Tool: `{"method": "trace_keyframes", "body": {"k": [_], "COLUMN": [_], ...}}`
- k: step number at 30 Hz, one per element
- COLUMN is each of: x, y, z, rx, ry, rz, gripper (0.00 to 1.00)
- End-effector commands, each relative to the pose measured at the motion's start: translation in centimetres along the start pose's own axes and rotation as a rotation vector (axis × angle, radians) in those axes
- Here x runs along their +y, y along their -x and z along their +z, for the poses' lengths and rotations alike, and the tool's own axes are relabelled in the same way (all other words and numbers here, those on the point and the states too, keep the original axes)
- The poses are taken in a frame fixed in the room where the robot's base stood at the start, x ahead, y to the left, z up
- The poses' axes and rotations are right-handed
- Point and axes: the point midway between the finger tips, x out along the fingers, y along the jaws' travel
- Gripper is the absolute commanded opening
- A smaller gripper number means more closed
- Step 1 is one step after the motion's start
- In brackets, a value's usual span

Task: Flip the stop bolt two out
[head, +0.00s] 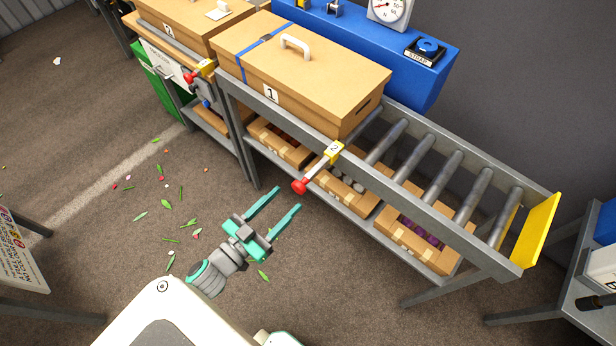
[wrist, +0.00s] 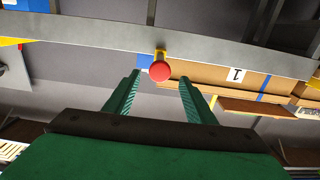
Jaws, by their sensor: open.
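Stop bolt two is a metal rod with a red knob (head: 299,187) and a yellow block marked 2 (head: 334,150), on the near rail of the roller conveyor (head: 431,205). The rod sticks out from the rail toward the lower left. My gripper (head: 277,205) is open and empty, below and left of the knob, fingers pointing at the conveyor. In the wrist view the red knob (wrist: 160,72) shows beyond and between the fingertips (wrist: 161,78), apart from them. Box 1 (head: 305,68) sits on the rollers behind the bolt, with a blue strap and white handle.
Another red-knobbed bolt (head: 190,77) is on the rail at the left, near box 2 (head: 190,22). Cartons (head: 420,240) fill the shelf below. A yellow end plate (head: 535,230) closes the conveyor's right end. Petals and leaves litter the floor. Rollers right of box 1 are bare.

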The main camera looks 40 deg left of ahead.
Motion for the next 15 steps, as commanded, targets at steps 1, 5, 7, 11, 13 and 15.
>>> {"method": "trace_keyframes", "body": {"k": [1,5,7,11,13,15], "x": [0.0,0.1,0.1,0.1,0.1,0.1], "y": [-0.5,-2.1,-3.3,-5.7,-6.9,-8.0], "z": [-0.1,-0.1,-0.1,-0.1,-0.1,0.0], "rx": [0.002,0.004,0.004,0.004,0.003,0.002], "ry": [0.000,0.001,0.001,0.002,0.001,0.001], "rz": [0.002,0.003,0.004,0.003,0.004,0.002], "gripper": [0.50,0.50,0.50,0.50,0.50,0.50]}}
